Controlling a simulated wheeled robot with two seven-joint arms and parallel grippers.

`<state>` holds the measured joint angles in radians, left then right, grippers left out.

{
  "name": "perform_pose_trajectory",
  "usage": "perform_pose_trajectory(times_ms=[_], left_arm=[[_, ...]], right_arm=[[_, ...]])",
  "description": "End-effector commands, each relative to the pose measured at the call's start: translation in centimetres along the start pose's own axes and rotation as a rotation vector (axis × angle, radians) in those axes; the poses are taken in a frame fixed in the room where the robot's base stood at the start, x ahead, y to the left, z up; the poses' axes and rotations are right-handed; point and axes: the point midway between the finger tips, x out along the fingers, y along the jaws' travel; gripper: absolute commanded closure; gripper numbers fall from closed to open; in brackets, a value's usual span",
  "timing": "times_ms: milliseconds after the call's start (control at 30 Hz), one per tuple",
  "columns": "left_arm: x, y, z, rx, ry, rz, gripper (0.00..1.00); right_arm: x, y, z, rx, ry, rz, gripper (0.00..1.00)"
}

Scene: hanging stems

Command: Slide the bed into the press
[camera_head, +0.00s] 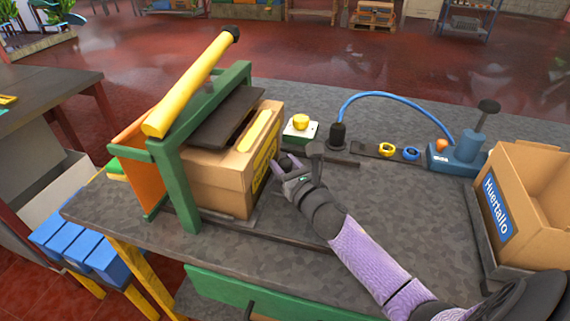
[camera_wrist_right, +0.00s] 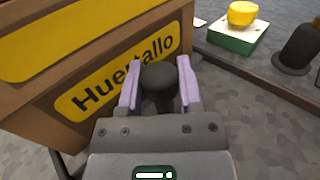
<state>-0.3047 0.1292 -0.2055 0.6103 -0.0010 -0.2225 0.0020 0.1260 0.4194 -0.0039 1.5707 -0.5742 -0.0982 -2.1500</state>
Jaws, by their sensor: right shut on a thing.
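The press is a green frame (camera_head: 180,190) with a long yellow lever (camera_head: 190,82) raised to the upper right and a dark plate (camera_head: 227,117) under its crossbar. A cardboard box (camera_head: 222,182) with a yellow "Huertallo" label stands mostly within the frame, on the bed (camera_head: 236,219), a thin dark base at its foot. My right gripper (camera_head: 284,166) is at the box's right side, shut on a dark round knob (camera_wrist_right: 158,82) in front of the label. What the knob joins to is hidden. My left gripper is not in view.
A green box with a yellow button (camera_head: 300,127) and a dark cylinder with a blue hose (camera_head: 385,95) stand behind my right gripper. A blue hand pump (camera_head: 460,152) and an open "Huertallo" carton (camera_head: 525,200) are at the right.

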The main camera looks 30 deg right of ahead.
Motion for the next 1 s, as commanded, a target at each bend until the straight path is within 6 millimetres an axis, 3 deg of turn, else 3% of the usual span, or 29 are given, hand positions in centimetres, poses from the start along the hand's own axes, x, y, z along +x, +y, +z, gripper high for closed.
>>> perform_pose_trajectory(times_ms=[200,467,733,767,800,1000], left_arm=[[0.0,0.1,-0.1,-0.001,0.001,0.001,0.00],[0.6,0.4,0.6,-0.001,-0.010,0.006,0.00],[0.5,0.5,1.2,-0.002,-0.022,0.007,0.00],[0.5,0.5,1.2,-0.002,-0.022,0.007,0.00],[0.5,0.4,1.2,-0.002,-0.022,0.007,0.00],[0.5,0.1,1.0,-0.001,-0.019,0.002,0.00]], right_arm=[[0.1,0.1,-0.1,0.000,0.001,0.000,1.00],[2.1,2.2,-0.1,0.000,0.000,0.001,1.00],[2.2,2.4,0.0,0.001,0.000,0.003,1.00],[2.2,2.4,0.0,0.001,0.000,0.003,0.50],[2.2,2.4,0.0,0.001,0.000,0.003,0.42],[2.2,2.3,0.0,0.000,0.000,0.002,0.40]])
